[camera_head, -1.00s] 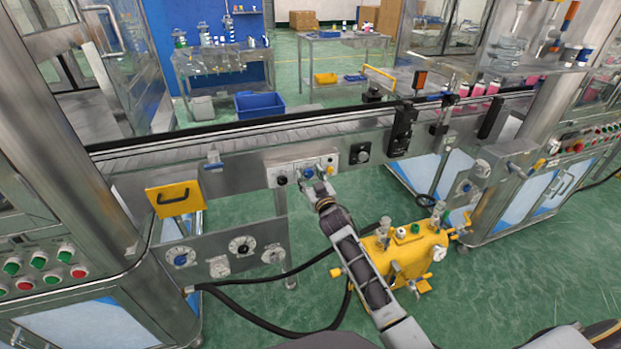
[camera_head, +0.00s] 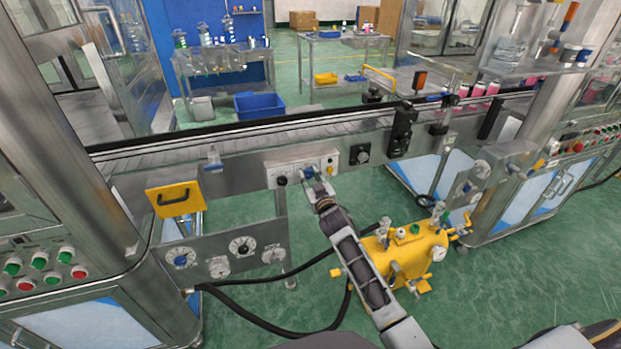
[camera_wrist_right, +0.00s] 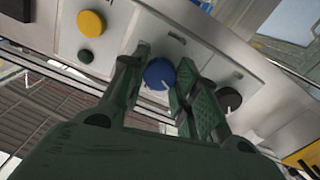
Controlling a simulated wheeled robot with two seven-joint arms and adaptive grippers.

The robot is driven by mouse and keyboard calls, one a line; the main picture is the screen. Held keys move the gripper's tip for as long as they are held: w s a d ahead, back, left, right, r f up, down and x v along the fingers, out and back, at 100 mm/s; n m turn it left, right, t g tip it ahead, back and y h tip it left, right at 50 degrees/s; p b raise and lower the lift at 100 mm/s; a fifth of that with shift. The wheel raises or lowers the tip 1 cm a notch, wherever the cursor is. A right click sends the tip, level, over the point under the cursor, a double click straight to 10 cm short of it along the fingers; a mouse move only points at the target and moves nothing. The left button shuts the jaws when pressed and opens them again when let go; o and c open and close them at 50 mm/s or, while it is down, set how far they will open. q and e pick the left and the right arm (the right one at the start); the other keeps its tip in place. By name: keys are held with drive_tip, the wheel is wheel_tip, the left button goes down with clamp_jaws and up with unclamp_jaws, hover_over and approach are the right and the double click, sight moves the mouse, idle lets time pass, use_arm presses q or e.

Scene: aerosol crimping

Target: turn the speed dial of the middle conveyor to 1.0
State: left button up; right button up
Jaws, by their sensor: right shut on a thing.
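The blue speed dial (camera_wrist_right: 159,75) sits on a light control panel (camera_head: 271,178) on the front of the middle conveyor (camera_head: 236,142). My right gripper (camera_head: 310,178) reaches the panel from below. In the right wrist view its two green fingers (camera_wrist_right: 161,80) stand on either side of the blue dial, shut on it. The fingers partly hide the dial in the head view. My left gripper is not in view.
A black knob (camera_wrist_right: 229,100) and a yellow button (camera_wrist_right: 91,23) flank the dial on the panel. A yellow machine (camera_head: 405,255) stands on the floor beside my right arm.

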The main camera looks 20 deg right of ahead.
drive_tip(key=shift+n+p, duration=0.35)
drive_tip(key=shift+n, duration=0.45)
drive_tip(key=n+p, duration=0.1)
drive_tip(key=n, duration=0.2)
drive_tip(key=shift+n, duration=0.7)
drive_tip(key=n, duration=0.3)
drive_tip(key=shift+n, duration=1.1)
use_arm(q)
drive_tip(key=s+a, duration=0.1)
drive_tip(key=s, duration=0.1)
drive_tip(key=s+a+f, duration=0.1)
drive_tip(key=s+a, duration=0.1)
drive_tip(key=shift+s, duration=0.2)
